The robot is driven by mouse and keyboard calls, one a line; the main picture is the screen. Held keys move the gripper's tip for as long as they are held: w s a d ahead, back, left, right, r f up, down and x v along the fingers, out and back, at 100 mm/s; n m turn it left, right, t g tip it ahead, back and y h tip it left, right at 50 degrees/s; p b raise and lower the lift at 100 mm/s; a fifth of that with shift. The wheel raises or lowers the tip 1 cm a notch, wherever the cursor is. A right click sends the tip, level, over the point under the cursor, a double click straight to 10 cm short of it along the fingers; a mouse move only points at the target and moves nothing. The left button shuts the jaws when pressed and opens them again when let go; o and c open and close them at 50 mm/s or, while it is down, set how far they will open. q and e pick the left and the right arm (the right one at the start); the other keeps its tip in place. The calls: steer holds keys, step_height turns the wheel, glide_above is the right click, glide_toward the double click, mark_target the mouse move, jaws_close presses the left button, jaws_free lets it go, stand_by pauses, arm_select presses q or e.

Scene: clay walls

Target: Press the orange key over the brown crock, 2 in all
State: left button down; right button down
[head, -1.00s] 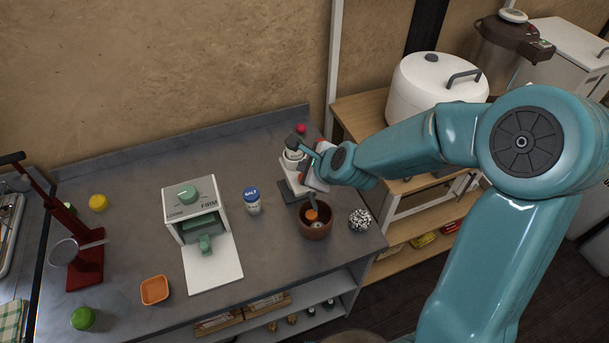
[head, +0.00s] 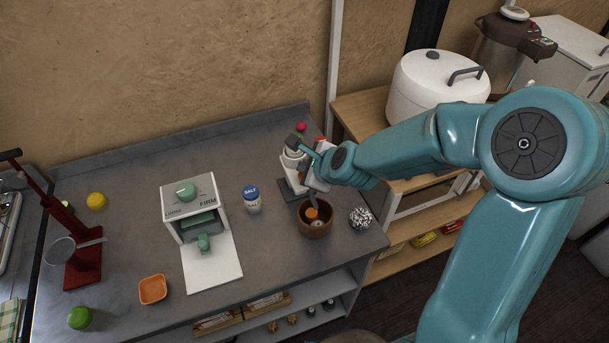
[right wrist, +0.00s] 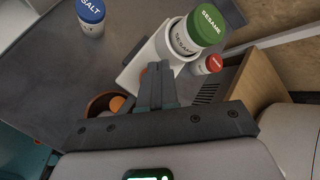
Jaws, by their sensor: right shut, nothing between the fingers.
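The brown crock (head: 316,230) stands upright near the counter's right front edge, and its edge shows in the right wrist view (right wrist: 94,107). A round orange thing (head: 311,213) shows at its mouth, beside a pale one; I cannot tell whether they are inside or above it. A white dispenser (head: 289,180) on a dark base stands behind the crock, bearing a green-lidded sesame jar (right wrist: 203,28). My right gripper (right wrist: 155,73) is shut and empty, its fingertips against or just before the dispenser. Small reddish-orange patches show at the tips; I cannot tell whether they are the key.
A salt jar (head: 252,200), a white press with a green knob (head: 187,196) and an orange dish (head: 153,289) stand left of the crock. A speckled ball (head: 359,218) sits close to its right. A red-capped jar (right wrist: 211,64) is near the dispenser.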

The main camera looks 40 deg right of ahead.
steer(key=shift+f+b, duration=0.6)
stand_by(0.8)
steer(key=shift+r, duration=0.1)
steer(key=shift+r+p, duration=0.9)
step_height(320, 180, up, 5)
steer(key=p, duration=0.4)
steer(key=shift+r+p, duration=0.1)
steer(key=shift+p, duration=0.3)
stand_by(2.1)
